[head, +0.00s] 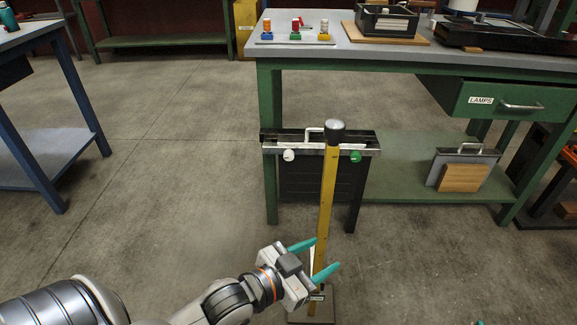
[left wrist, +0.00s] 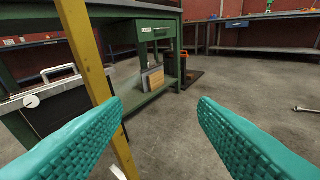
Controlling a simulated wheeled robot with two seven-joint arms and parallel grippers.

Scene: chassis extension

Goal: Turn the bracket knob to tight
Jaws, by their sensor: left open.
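A metal bracket (head: 308,145) with a pale handle spans the top of a black panel at the green bench. It has a white knob (head: 289,155) at its left and a green knob (head: 355,157) at its right. A yellow post (head: 327,190) with a black rounded top (head: 335,131) stands in front. I cannot tell which knob is the bracket knob. My left gripper (head: 325,255) is open and empty, low by the post. In the left wrist view the post passes behind the left finger. The white knob (left wrist: 31,101) shows there. Only a teal sliver (head: 480,323), perhaps my right gripper, shows at the bottom edge.
The green bench (head: 400,65) carries small coloured parts and a black bin (head: 387,21). Its drawer (head: 515,103) is labelled LAMPS. A wooden block (head: 461,178) stands on the lower shelf. A blue table (head: 40,150) is at left. The concrete floor between is clear.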

